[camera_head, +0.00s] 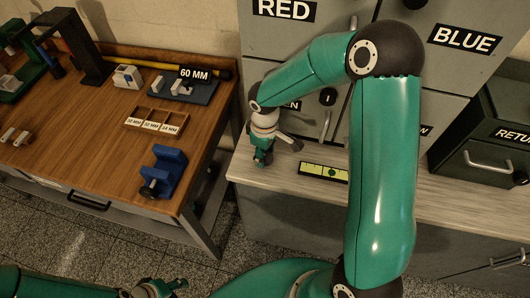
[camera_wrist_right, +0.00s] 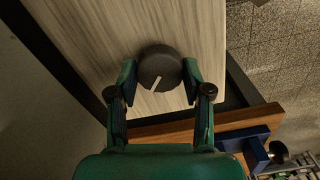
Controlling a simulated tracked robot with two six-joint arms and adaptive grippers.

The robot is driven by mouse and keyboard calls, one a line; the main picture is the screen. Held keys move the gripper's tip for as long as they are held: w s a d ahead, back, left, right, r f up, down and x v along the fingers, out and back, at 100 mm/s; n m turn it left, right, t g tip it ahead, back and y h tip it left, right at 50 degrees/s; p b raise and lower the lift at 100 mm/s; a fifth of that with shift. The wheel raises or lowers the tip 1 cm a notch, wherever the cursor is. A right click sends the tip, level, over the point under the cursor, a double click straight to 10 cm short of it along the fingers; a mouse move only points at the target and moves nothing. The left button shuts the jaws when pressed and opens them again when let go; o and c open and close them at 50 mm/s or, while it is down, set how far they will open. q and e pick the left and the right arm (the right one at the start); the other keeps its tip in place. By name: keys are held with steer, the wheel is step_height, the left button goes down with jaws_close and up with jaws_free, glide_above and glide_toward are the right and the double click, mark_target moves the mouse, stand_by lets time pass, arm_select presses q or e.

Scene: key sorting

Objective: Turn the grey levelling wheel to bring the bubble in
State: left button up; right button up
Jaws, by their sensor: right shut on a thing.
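The grey levelling wheel (camera_wrist_right: 158,68) is a round dark knob with a white pointer line, on the pale wood-grain top in the right wrist view. My right gripper (camera_wrist_right: 160,78) is shut on it, one finger on each side. In the head view my right gripper (camera_head: 263,153) points down at the counter's left end and hides the wheel. The yellow-green level vial (camera_head: 323,172) lies on the counter to its right; a dark round spot shows in it, but the bubble's exact place is too small to tell. My left gripper (camera_head: 168,288) is low at the bottom left, its fingers unclear.
Grey cabinet doors labelled RED (camera_head: 285,10) and BLUE (camera_head: 465,39) stand behind the counter (camera_head: 440,192). A dark RETURN box (camera_head: 490,140) is at right. The wooden bench (camera_head: 100,150) at left holds a blue vise (camera_head: 163,172) and a sorting tray (camera_head: 152,121). A gap separates bench and counter.

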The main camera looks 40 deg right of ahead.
mark_target(265, 155)
steer(key=shift+w, duration=0.1)
steer(key=o, duration=1.2)
steer(key=shift+c, duration=0.2)
steer(key=shift+r, duration=0.1)
step_height(265, 155, up, 12)
